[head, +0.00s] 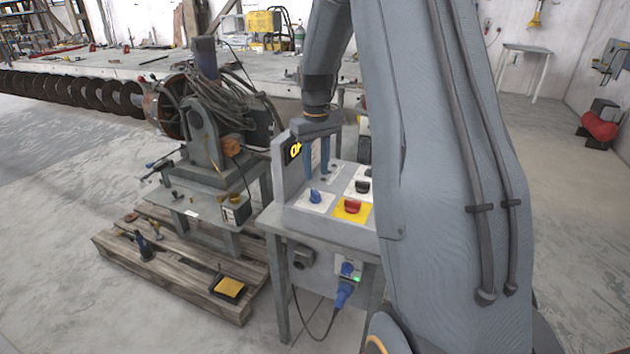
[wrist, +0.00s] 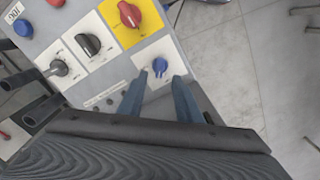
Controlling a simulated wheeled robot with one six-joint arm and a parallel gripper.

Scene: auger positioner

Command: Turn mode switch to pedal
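The control panel (head: 292,214) has several rotary switches; their labels are too small to read, so I cannot tell which is marked as the mode switch. A blue knob (head: 315,196) on a white plate is nearest my gripper (head: 317,173). In the wrist view the blue knob (wrist: 160,66) lies just beyond and between the tips of my gripper (wrist: 159,79). The two blue fingers are apart, with nothing between them. Contact with the knob is not visible. A red knob (wrist: 130,14) on yellow and a black knob (wrist: 89,44) on white are beside it.
The wrist view also shows a grey knob (wrist: 59,67) and a blue button (wrist: 22,28). A blue plug (head: 343,293) with a cable hangs on the panel's front. A positioner (head: 203,140) stands left on a wooden pallet (head: 180,270). Open floor lies in front.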

